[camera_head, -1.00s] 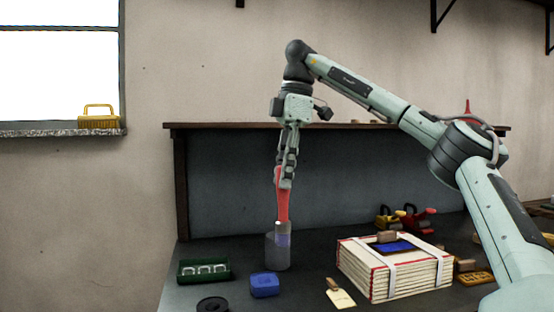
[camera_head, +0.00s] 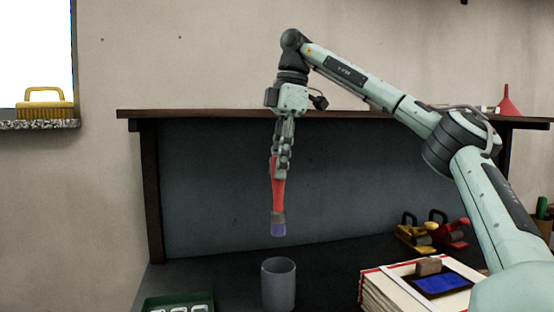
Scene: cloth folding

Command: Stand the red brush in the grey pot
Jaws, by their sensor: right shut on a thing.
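The red brush (camera_head: 279,192) hangs upright with its handle up and its grey collar and purple bristles pointing down. My right gripper (camera_head: 280,164) is shut on the upper part of its red handle. The grey pot (camera_head: 278,287) stands on the bench straight below the brush in the picture. A gap shows between the bristle tips and the pot's rim. The inside bottom of the pot is hidden. My left gripper is out of view.
A green tray (camera_head: 150,304) is at the bottom left. A stack of bound paper (camera_head: 376,292) with a blue pad (camera_head: 440,285) stands to the right. A shelf (camera_head: 200,114) runs behind the arm.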

